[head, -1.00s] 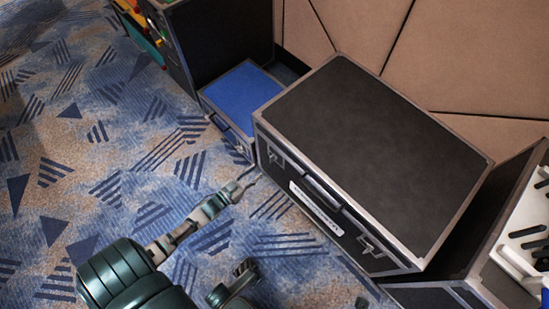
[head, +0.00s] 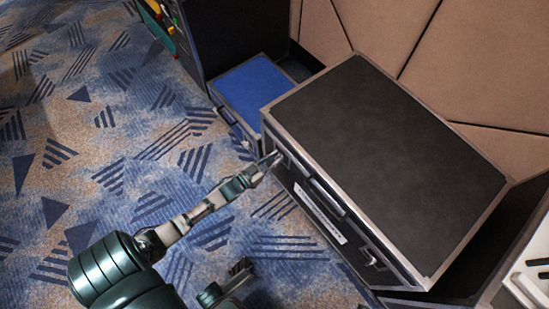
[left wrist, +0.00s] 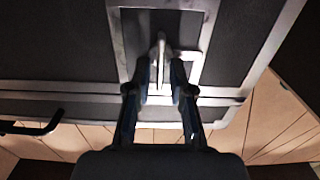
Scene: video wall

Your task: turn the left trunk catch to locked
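The black trunk (head: 390,150) with silver edges stands right of centre in the head view. Its left catch (left wrist: 160,58) shows in the left wrist view as a pale upright lever on a metal plate. My left gripper (head: 274,160) is at that catch, on the trunk's front face. In the left wrist view the gripper's two fingers (left wrist: 162,75) are apart, with the lever between their tips. I cannot tell whether either finger touches it. In the head view the fingertips largely cover this catch.
The trunk's right catch (head: 371,258) and handle (head: 327,197) are on the same front face. A blue-topped case (head: 246,92) stands close behind left. A panelled wall (head: 480,60) is behind. Patterned carpet (head: 110,150) is open at left.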

